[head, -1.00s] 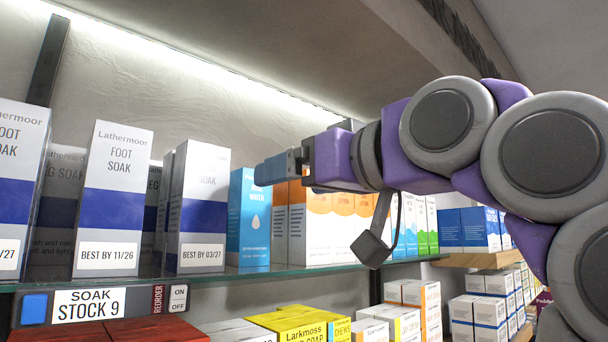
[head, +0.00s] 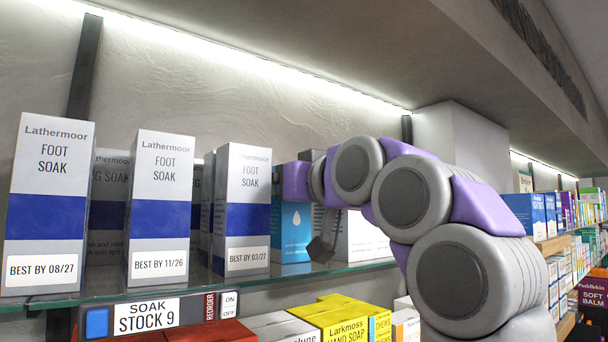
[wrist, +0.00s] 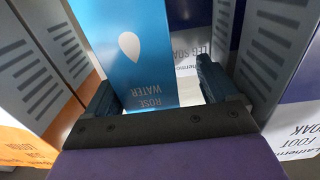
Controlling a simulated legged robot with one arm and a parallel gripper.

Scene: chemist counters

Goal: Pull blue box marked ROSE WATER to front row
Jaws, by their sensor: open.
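The blue box marked ROSE WATER (wrist: 128,55) appears upside down in the wrist view, with a white drop on its front. In the head view the blue box (head: 290,238) stands on the glass shelf just right of the foot soak boxes, its upper part covered by my arm. My gripper (wrist: 160,90) is open, one finger on each side of the box in the wrist view. A gap shows at the right finger; I cannot tell whether the left one touches. In the head view the fingers are mostly hidden.
Tall Lathermoor foot soak boxes (head: 160,205) stand close on the left, the nearest (head: 245,200) beside the blue box. Orange-marked lotion boxes (wrist: 22,140) stand close on its other side. The glass shelf edge (head: 190,289) carries a stock label (head: 146,316). Boxes fill the lower shelf.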

